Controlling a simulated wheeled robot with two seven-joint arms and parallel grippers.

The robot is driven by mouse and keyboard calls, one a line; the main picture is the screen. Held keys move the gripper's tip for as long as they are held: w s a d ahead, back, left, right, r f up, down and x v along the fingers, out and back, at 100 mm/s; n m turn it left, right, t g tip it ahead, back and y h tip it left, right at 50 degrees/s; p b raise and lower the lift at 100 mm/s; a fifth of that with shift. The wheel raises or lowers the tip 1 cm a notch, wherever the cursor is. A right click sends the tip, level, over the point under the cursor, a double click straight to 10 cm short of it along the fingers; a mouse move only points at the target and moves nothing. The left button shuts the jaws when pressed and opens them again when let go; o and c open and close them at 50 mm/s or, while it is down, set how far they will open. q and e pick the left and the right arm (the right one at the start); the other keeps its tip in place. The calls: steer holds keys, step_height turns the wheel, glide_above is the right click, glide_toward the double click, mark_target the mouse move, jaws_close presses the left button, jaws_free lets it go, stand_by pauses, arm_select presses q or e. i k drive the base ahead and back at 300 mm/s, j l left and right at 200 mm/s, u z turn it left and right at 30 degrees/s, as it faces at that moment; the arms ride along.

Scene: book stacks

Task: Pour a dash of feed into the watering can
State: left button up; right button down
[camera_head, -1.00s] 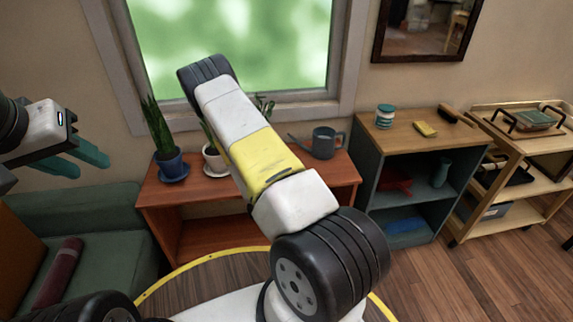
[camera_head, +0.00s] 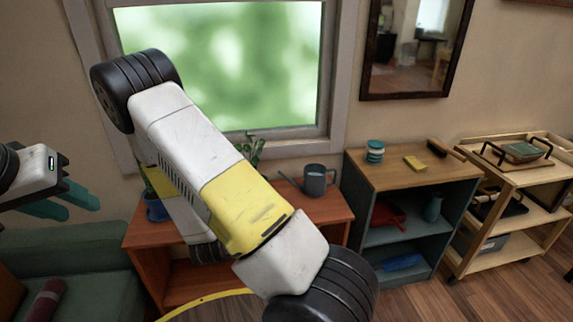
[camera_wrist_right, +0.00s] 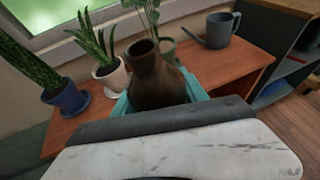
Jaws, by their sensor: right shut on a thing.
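A grey watering can (camera_head: 316,181) stands on the red-brown wooden shelf unit (camera_head: 330,214) under the window. It also shows in the right wrist view (camera_wrist_right: 219,31), with its spout to the left. A brown bottle with a narrow neck (camera_wrist_right: 157,78) is between the teal fingers of my right gripper (camera_wrist_right: 165,104), which is shut on it. The bottle appears in front of the shelf top, apart from the can. My right gripper is hidden behind my arm in the head view. My left gripper (camera_head: 62,203) is open and empty at the left, above the green sofa.
Potted plants stand left of the can: one in a blue pot (camera_wrist_right: 68,99), one in a white pot (camera_wrist_right: 110,79), and a leafy one behind the bottle. A grey-blue bookcase (camera_head: 370,175) and a wooden trolley (camera_head: 540,190) stand to the right. The green sofa (camera_head: 75,260) is at left.

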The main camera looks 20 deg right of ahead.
mark_target(314, 185)
steer(key=l+u, duration=0.15)
steer(key=l, duration=0.6)
steer(key=l+u, duration=0.2)
steer(key=l, duration=0.6)
steer(key=l+u, duration=0.15)
steer(key=l, duration=0.6)
steer(key=k+l+u, duration=0.15)
steer(key=l, duration=0.6)
